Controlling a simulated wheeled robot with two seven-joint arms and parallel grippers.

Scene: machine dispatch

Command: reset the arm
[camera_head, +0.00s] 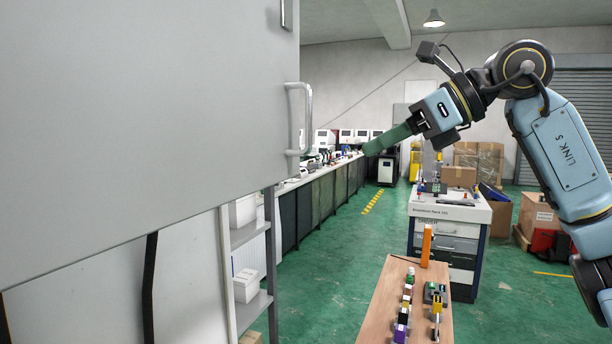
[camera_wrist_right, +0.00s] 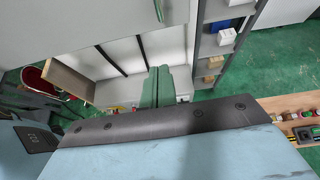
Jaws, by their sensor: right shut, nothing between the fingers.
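My right arm comes in from the right in the head view, raised and bent. Its gripper (camera_head: 372,146) points left and slightly down, in the air to the right of the grey cabinet's handle (camera_head: 299,118). The green fingers are shut together with nothing between them. In the right wrist view the gripper (camera_wrist_right: 158,74) shows as closed green fingers in front of the cabinet's pale lower part. My left gripper is not in view.
A large grey cabinet panel (camera_head: 130,110) fills the left. A wooden table (camera_head: 375,315) with several small objects is at bottom centre. A drawer cart (camera_head: 446,229) stands behind it. Shelves (camera_head: 247,232) are beside the cabinet. Green floor (camera_head: 335,275) is clear between.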

